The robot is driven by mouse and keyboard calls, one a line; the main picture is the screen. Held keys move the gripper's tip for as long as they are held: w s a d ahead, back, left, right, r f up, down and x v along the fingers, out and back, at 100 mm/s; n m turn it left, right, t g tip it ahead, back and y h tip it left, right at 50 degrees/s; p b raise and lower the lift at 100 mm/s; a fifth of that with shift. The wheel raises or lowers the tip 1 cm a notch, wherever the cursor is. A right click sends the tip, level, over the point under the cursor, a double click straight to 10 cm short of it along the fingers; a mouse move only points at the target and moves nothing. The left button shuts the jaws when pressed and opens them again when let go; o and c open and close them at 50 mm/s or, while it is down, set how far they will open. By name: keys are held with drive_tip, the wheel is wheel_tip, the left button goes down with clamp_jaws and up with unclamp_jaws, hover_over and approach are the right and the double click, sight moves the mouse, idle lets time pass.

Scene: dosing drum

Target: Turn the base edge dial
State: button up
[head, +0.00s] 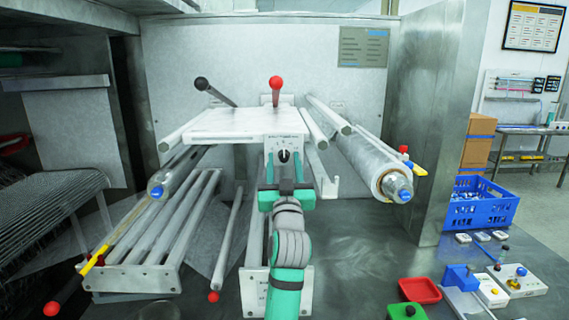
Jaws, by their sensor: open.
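A small dark dial (284,155) sits on the white front plate (271,143) of the machine, in the middle of the head view. I take it to be the base edge dial; markings around it are too small to read. My gripper (286,164) is teal and open. Its two fingers point at the plate, one on each side of the dial in the picture. The dial shows between them, and I cannot tell whether either finger touches it. The lower part of the plate is hidden behind my gripper.
A red-knobbed lever (276,84) and a black-knobbed lever (202,85) rise behind the white top (235,122). A film roll (368,160) is at right, and a slatted roller frame (165,235) at left. A blue crate (483,203) stands farther right.

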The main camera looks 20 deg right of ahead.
drive_tip(key=c, duration=1)
drive_tip(key=shift+c, duration=0.2)
drive_tip(key=shift+m, duration=0.3)
drive_tip(key=shift+a+m+g+h, duration=0.15)
drive_tip(key=shift+m+g+h, duration=0.25)
drive_tip(key=shift+m+h, duration=0.95)
drive_tip(key=shift+m+g+h, duration=0.35)
drive_tip(key=shift+m+g, duration=0.05)
drive_tip(key=shift+m, duration=1)
drive_tip(key=shift+m+g+h, duration=0.3)
drive_tip(key=shift+m+g, duration=0.1)
drive_tip(key=shift+m, duration=0.95)
drive_tip(key=o, duration=1)
